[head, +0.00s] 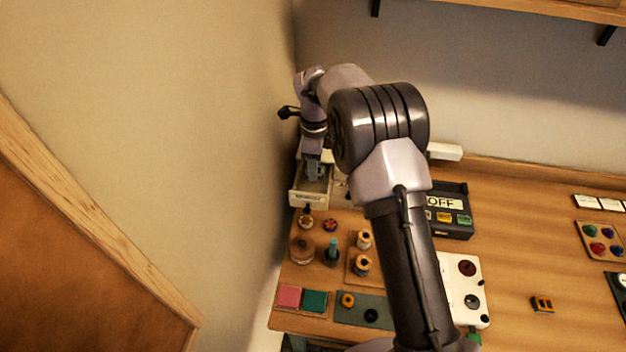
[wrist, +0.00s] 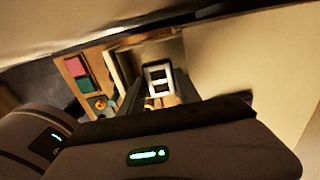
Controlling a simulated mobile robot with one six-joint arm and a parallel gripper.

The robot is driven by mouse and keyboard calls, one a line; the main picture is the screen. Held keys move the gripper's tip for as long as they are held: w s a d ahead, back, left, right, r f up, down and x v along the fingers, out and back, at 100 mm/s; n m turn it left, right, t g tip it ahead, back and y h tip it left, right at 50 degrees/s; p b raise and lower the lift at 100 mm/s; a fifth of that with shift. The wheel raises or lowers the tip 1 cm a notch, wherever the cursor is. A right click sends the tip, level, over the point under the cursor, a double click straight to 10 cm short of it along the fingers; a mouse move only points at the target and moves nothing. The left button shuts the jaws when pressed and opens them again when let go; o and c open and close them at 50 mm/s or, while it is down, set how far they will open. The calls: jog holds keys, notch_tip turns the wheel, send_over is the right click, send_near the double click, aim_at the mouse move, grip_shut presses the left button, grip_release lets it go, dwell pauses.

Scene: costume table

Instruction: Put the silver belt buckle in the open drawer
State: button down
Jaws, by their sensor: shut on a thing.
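The silver belt buckle (wrist: 158,80), a rectangular frame with a bar across it, shows at my gripper's fingertips in the wrist view. My gripper (head: 314,175) is shut on it and points down over the open drawer (head: 307,198) at the back left of the table. The buckle cannot be made out in the head view. How far it is above the drawer floor, I cannot tell.
The wall stands close to the left of the drawer. In front of it are several spools and knobs (head: 302,248), and pink and teal pads (head: 289,297). A black box marked OFF (head: 456,212) is to the right. My arm hides part of the table.

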aim_at(313, 188)
notch_tip(313, 188, down, 6)
jog(key=shift+s+a+r, duration=0.1)
jog(key=shift+r, duration=0.15)
jog(key=shift+a+f, duration=0.15)
jog(key=shift+f, duration=0.1)
jog(key=c, duration=1.1)
grip_release()
jog(key=shift+b, duration=0.3)
jog(key=shift+c, duration=0.2)
